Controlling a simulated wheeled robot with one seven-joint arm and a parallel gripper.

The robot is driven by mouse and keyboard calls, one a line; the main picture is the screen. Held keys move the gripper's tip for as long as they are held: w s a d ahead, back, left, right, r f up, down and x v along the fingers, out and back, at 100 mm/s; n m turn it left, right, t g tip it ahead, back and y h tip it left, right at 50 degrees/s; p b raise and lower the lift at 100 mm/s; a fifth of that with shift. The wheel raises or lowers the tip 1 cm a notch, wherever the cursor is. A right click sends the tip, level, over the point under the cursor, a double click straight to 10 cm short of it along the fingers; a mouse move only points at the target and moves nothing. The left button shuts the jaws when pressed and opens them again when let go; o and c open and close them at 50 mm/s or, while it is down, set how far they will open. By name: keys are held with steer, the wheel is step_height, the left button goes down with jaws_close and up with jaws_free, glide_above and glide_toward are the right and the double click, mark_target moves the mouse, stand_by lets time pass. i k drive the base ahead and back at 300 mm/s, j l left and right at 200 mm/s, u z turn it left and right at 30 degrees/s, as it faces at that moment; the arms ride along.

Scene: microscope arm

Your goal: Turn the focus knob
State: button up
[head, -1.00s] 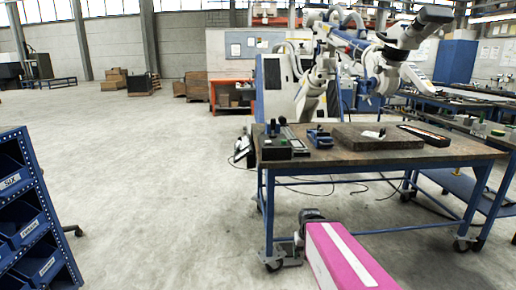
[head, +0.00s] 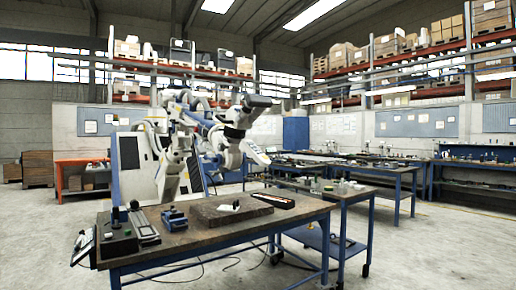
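The microscope (head: 235,132) is a white and grey head with a dark eyepiece, on a jointed white and blue arm. It hangs over the far side of the workbench, near the middle of the head view. Its tall white and blue stand (head: 133,165) is behind the bench at the left. I cannot pick out the focus knob for certain at this size. My gripper is not in view, so its state does not show.
A workbench (head: 180,241) stands between me and the microscope. On it are a dark control box (head: 118,243), a blue vice (head: 174,218), a thick dark slab (head: 212,213) and a black tray (head: 275,201). Open floor (head: 430,245) lies at right.

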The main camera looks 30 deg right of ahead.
mark_target(221, 147)
steer(key=i+l, duration=0.1)
steer(key=l, duration=0.85)
steer(key=i+l+u, duration=0.1)
steer(key=l, duration=1.8)
steer(key=i+j, duration=0.25)
steer(key=j, duration=0.15)
steer(key=i+j, duration=0.2)
steer(key=j, duration=0.15)
steer(key=k, duration=0.5)
steer(key=i, duration=0.5)
